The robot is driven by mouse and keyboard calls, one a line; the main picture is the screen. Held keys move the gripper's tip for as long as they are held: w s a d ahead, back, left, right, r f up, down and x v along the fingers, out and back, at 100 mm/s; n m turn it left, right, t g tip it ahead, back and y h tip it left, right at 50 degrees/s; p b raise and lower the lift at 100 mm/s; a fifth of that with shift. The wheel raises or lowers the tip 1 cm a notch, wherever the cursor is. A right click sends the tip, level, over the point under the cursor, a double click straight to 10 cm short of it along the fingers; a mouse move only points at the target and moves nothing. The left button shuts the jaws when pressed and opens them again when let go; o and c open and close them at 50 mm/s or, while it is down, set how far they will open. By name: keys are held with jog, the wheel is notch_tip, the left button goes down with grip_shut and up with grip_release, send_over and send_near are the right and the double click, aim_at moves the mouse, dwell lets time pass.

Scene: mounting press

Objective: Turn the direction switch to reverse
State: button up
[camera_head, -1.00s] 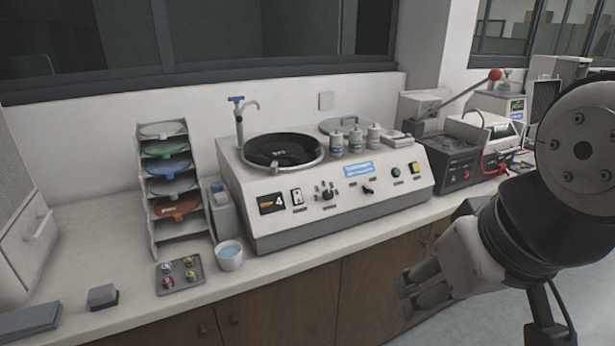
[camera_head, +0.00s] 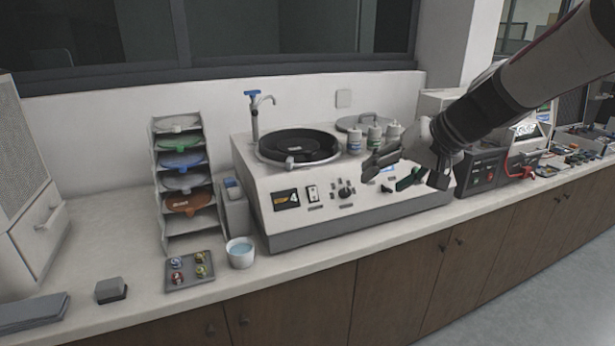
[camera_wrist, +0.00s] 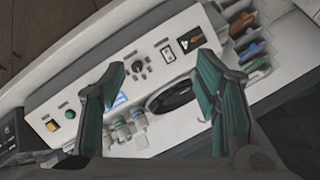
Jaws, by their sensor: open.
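The grey-white polishing machine (camera_head: 300,213) stands on the counter, its sloped front panel facing me. The direction switch (camera_head: 387,188) appears as a small dark lever on that panel, right of the round knob (camera_head: 345,193). My gripper (camera_head: 389,172) is open and empty in front of the panel's right part, its fingers close around the switch in the picture. Their exact gap to the panel cannot be told. In the wrist view my gripper (camera_wrist: 161,63) spreads over the panel, which appears turned around. The round knob (camera_wrist: 137,66) shows between the fingers; the left finger seems to hide the switch.
A display (camera_head: 286,200) and a rocker switch (camera_head: 312,193) sit left of the knob. Green (camera_wrist: 70,114) and yellow (camera_wrist: 52,126) buttons are at the panel's other end. Bottles (camera_head: 375,138) stand on top. A disc rack (camera_head: 180,190) and a cup (camera_head: 240,252) stand left.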

jog(key=w+d+f+m+t+b, duration=0.1)
jog(key=w+d+f, duration=0.25)
jog(key=w, duration=0.25)
jog(key=w+d+f+m+t, duration=0.1)
jog(key=w+d+f, duration=0.2)
jog(key=w+d, duration=0.25)
jog(key=m+t+h+b, duration=0.1)
jog(key=m, duration=0.1)
send_near(388, 189)
jog(key=x, duration=0.9)
jog(key=shift+w+p, duration=0.15)
jog(key=shift+p, duration=0.2)
jog(key=c, duration=1.2)
